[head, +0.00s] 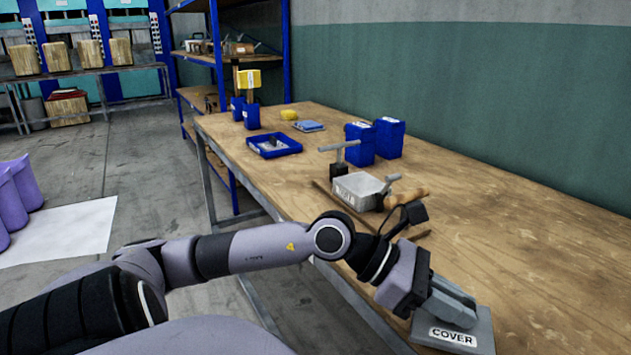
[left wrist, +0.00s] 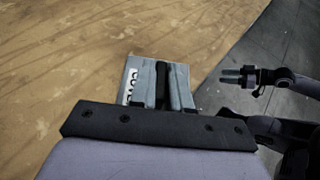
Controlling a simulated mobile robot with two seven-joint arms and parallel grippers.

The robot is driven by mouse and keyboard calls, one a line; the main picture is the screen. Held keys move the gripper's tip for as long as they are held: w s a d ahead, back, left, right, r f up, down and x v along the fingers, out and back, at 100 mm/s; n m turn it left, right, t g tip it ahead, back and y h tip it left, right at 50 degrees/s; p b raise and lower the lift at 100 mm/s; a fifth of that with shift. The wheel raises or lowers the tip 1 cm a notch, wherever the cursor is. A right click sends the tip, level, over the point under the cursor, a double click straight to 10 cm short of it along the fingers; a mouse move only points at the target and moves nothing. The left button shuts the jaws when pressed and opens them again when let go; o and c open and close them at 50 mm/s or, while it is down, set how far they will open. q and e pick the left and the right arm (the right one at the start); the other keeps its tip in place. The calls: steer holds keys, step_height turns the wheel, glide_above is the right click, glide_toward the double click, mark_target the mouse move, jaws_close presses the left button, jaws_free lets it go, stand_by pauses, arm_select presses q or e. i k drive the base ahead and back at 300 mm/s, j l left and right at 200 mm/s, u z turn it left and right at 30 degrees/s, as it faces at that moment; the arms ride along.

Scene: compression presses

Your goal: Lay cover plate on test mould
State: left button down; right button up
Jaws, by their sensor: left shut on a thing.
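The cover plate (head: 484,333) is a flat grey plate with a white label reading COVER, at the near right of the bench in the head view. My left gripper (head: 452,302) is over it, shut on its raised middle part, which the fingers partly hide. The plate (left wrist: 133,82) also shows between and beside the fingers in the left wrist view. I cannot tell whether it touches the bench. A grey metal block (head: 357,190) with a label on its front, apparently the test mould, sits farther along the bench. My right gripper (left wrist: 232,75) is open and empty in the left wrist view.
Beside the block are a T-handled tool (head: 339,158) and a wooden-handled tool (head: 407,197). Blue bins (head: 389,138) and a blue tray (head: 273,146) stand farther back. The bench (head: 530,240) is clear on the right.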

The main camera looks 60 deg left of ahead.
mark_target(362, 183)
steer(key=j+u, duration=0.15)
steer(key=u, duration=0.2)
steer(key=i+j+u, duration=0.1)
steer(key=u, duration=0.2)
steer(key=i+j, duration=0.1)
steer(key=j, duration=0.2)
steer(key=i+j, duration=0.1)
steer(key=j, duration=0.2)
steer(key=i+j, duration=0.1)
steer(key=j, duration=0.2)
